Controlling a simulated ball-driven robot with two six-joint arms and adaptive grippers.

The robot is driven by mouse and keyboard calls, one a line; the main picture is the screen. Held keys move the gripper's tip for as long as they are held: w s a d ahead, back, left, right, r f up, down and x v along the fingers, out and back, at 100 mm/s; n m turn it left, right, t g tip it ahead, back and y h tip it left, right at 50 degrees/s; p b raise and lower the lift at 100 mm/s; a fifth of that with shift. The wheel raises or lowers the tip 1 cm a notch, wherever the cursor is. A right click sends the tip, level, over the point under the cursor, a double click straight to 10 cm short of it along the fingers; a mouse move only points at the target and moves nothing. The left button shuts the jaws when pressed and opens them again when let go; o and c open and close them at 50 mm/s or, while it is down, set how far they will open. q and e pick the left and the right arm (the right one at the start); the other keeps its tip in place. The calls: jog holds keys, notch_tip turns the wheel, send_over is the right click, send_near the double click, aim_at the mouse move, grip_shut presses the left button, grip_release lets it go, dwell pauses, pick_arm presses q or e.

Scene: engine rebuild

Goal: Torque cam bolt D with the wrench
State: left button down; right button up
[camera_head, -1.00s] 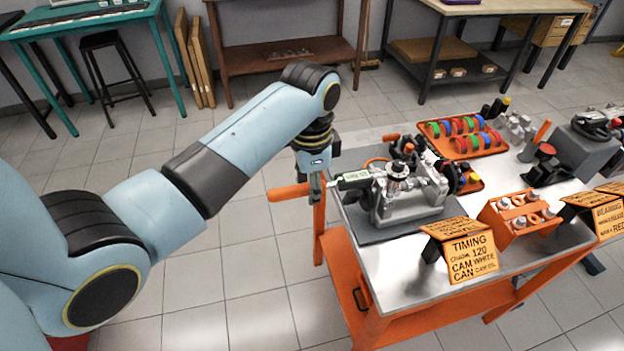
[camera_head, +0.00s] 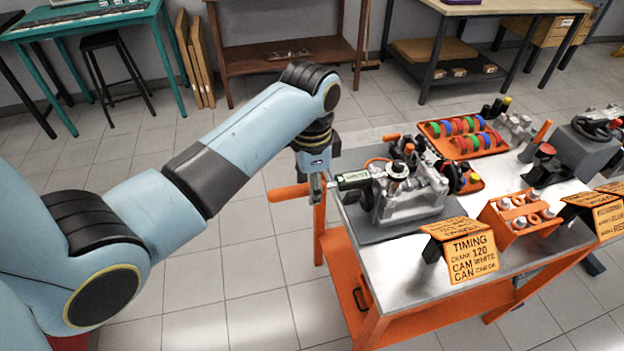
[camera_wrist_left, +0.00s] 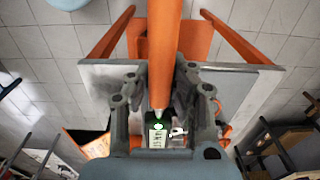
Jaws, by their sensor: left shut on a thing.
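The wrench has an orange handle (camera_head: 288,193) and a green-edged display head (camera_head: 353,179). My left gripper (camera_head: 318,184) is shut on its shaft, just left of the cart's edge. In the left wrist view the orange handle (camera_wrist_left: 165,45) passes between the fingers (camera_wrist_left: 163,106), and the display shows below. The wrench lies roughly level, its head end at the grey engine (camera_head: 408,200) on the cart. I cannot tell whether the head sits on a bolt, nor which bolt is D. My right gripper is not in view.
An orange cart with a metal top (camera_head: 390,258) carries the engine on a dark mat. A timing sign (camera_head: 470,260), an orange parts holder (camera_head: 518,217) and a tray of coloured rings (camera_head: 465,138) stand close by. Floor left of the cart is clear.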

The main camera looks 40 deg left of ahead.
pick_arm(q)
jog(key=shift+f+b, duration=0.4)
jog(key=shift+f, duration=0.65)
dwell(0.9)
jog(key=shift+w+a+m, duration=0.6)
jog(key=shift+a, duration=0.05)
jog(key=shift+a, duration=0.1)
dwell(0.5)
jog(key=shift+w+a+m, duration=0.5)
jog(key=shift+w, duration=0.1)
dwell(0.4)
